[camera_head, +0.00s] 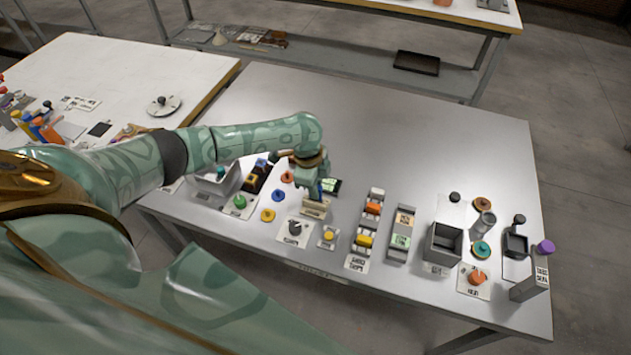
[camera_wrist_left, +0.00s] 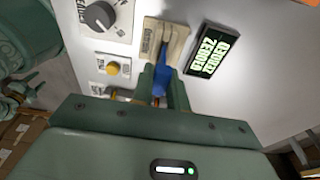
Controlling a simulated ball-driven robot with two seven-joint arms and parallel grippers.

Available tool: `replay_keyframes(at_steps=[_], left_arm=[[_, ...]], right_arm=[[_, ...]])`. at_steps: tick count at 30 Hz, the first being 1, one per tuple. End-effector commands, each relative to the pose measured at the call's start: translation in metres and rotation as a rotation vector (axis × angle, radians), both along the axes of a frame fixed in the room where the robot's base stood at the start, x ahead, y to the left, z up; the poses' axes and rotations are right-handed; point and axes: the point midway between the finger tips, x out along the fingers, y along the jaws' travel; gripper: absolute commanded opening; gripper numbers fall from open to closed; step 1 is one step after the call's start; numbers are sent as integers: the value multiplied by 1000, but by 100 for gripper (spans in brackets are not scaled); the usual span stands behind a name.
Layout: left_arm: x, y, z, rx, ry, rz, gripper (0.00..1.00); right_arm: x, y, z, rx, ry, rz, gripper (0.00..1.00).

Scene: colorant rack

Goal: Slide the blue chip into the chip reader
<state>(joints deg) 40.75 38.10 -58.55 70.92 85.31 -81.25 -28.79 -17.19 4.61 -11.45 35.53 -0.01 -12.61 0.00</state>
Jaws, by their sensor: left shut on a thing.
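The blue chip (camera_wrist_left: 162,76) is between the fingers of my left gripper (camera_wrist_left: 164,92), which is shut on it. The beige chip reader (camera_wrist_left: 172,36) lies just past the chip in the left wrist view. The chip's far end is at the reader's slot; I cannot tell whether it is inside. In the head view the left gripper (camera_head: 314,194) is over the chip reader (camera_head: 315,209) and hides part of it. A dark display (camera_wrist_left: 212,52) with green lettering lies beside the reader; the lettering is hard to read. My right gripper is not in view.
A grey dial (camera_head: 294,228) and a yellow button (camera_head: 328,235) stand on plates near the reader. A rack (camera_head: 361,242) with orange and yellow blocks stands to the right. An open grey box (camera_head: 443,243) is farther right. The table's back is clear.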

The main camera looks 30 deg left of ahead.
Motion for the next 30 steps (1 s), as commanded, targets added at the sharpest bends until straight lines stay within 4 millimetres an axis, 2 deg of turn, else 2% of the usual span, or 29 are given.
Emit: replay_keyframes(at_steps=[17,30], left_arm=[[0,-1,-1,-1,0,0,0],[0,-1,-11,-2,0,1,0]], right_arm=[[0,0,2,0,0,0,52],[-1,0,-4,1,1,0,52]])
